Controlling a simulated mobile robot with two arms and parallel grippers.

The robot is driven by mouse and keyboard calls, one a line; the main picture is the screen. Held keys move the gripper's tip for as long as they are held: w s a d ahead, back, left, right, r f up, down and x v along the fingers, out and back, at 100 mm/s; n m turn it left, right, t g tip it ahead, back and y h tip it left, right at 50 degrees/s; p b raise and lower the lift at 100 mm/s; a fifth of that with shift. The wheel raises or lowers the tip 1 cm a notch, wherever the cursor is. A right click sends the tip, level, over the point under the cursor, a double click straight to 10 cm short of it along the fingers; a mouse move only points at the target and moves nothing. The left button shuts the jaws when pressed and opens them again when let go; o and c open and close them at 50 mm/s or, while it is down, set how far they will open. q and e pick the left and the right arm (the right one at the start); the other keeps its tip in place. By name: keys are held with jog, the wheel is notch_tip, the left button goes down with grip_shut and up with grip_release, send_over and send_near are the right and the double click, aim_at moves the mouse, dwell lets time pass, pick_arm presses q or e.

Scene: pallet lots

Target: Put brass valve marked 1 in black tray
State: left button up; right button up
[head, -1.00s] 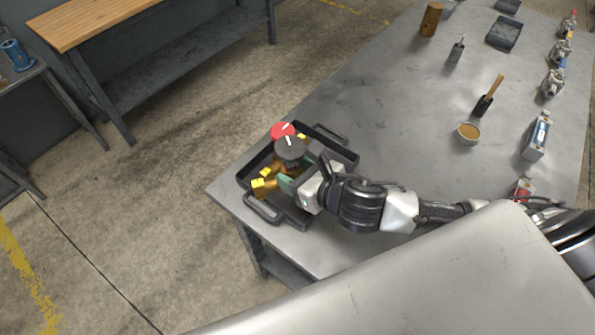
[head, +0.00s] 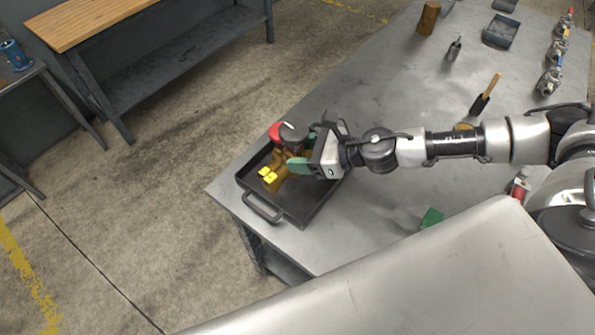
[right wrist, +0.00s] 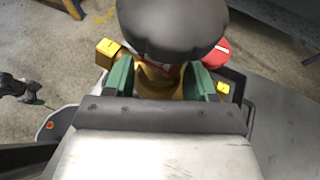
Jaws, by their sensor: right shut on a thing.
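My right gripper (head: 298,164) is shut on a brass valve (head: 290,152) with a dark grey round knob (head: 293,133), over the far part of the black tray (head: 297,218). In the right wrist view, the green fingers of the gripper (right wrist: 160,80) stand on both sides of the brass body, and the knob (right wrist: 172,28) fills the top. A red disc (head: 276,132) shows just behind the knob. Yellow tags (head: 267,175) show on brass parts over the tray. The number mark is not legible, and I cannot tell whether the valve touches the tray floor. My left gripper is not in view.
The tray stands at the near left corner of the grey metal table (head: 385,110). A green object (head: 431,217) shows beside my pale body panel.

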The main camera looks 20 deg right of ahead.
jog(key=d, duration=0.2)
jog(key=n+g+y, duration=0.1)
send_over(318, 183)
notch_tip(318, 183, down, 10)
jog(key=shift+r+p, duration=0.2)
jog(key=shift+p, duration=0.2)
dwell(0.3)
jog(key=o, duration=1.4)
jog(key=shift+f, duration=0.1)
jog(key=shift+s, duration=0.1)
